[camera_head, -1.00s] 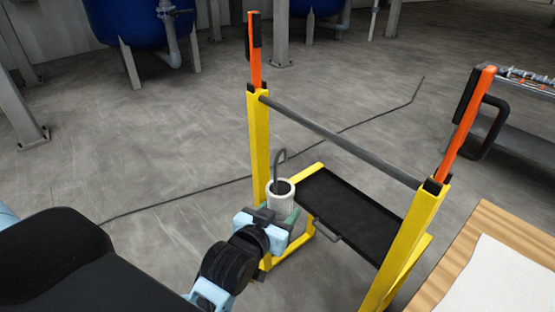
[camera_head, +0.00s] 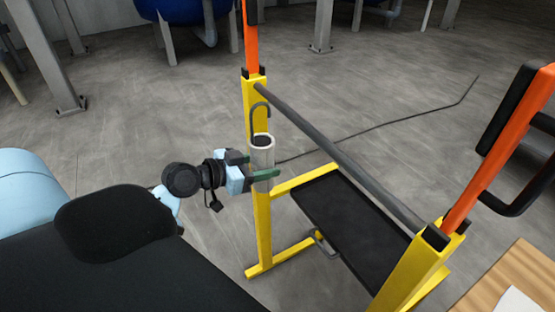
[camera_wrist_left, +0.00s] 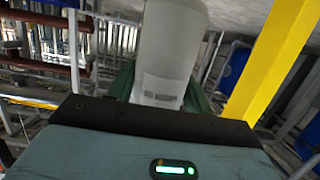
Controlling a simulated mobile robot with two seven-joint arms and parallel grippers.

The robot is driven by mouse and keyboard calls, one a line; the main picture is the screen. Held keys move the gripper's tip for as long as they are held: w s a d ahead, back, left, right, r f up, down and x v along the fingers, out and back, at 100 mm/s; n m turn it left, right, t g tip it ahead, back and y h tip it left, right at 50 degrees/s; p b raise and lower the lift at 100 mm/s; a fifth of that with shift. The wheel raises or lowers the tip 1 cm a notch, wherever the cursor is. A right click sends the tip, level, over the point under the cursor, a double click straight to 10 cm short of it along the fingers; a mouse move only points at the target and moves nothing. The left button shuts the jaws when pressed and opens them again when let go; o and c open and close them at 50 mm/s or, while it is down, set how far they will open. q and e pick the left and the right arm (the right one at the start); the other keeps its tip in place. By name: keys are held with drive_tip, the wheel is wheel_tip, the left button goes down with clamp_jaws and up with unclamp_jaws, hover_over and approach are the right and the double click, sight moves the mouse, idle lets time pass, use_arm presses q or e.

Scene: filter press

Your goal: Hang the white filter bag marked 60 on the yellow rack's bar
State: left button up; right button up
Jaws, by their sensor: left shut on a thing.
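My left gripper (camera_head: 263,177) is shut on the white filter bag (camera_head: 262,153), a white cylinder with a dark opening and a grey hook (camera_head: 261,112) on top. The bag is upright. In the head view the hook's top shows in front of the yellow left post, near the left end of the grey bar (camera_head: 340,158); I cannot tell whether it touches the bar. In the left wrist view the bag (camera_wrist_left: 172,50) stands between green fingers, with a label too blurred to read. The yellow rack (camera_head: 262,225) stands on the floor. My right gripper is not in view.
A black tray (camera_head: 345,225) sits low in the rack under the bar. Orange uprights (camera_head: 505,150) with black handles rise from both posts. A wooden table edge (camera_head: 500,290) is at the lower right. Blue tanks on legs stand at the back.

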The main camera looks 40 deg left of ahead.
use_arm(q)
drive_tip(key=shift+a+r, duration=0.1)
drive_tip(key=shift+r, duration=0.05)
drive_tip(key=shift+s+r, duration=0.1)
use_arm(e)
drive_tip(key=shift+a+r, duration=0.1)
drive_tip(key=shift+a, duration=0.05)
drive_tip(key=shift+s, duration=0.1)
